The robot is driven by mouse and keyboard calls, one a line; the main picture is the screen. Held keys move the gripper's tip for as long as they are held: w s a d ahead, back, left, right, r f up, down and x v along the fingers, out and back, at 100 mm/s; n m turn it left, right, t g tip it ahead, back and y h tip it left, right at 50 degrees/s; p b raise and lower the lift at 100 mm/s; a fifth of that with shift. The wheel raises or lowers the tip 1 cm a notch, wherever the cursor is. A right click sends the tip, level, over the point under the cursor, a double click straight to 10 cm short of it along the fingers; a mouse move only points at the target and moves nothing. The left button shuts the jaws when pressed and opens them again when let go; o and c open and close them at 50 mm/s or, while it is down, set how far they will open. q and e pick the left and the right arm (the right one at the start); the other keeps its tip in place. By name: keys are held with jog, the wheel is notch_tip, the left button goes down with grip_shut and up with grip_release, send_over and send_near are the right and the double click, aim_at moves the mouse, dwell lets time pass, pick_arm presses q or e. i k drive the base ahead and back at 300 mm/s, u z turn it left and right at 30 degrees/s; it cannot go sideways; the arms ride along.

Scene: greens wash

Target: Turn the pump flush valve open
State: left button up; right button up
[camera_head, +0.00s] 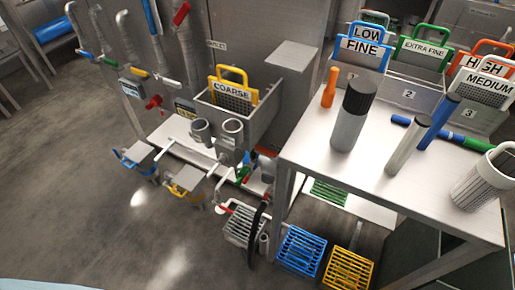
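Several valve handles show in the head view, and I cannot tell which is the pump flush valve. A red valve handle (153,102) sits on the pipework at left, near small labelled boxes. Another red handle (181,13) is on a pipe at the top. A green handle (244,172) is beside grey cylindrical fittings low in the middle. A small red lever (225,208) is near the floor, by a grey basket. Labels near the valves are too small to read. Neither of my grippers is in view.
A steel table (300,143) at right bears a grey black-capped bottle (350,118), blue-handled tools and a ribbed jug (486,180). A COARSE screen (232,90) stands in a steel bin. Blue (301,250) and yellow (348,270) grates lie below. Floor (70,170) at left is clear.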

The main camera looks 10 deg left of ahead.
aim_at(268, 152)
jog(key=k, duration=0.6)
jog(key=u, duration=0.65)
jog(key=i, duration=1)
jog(key=u, duration=0.4)
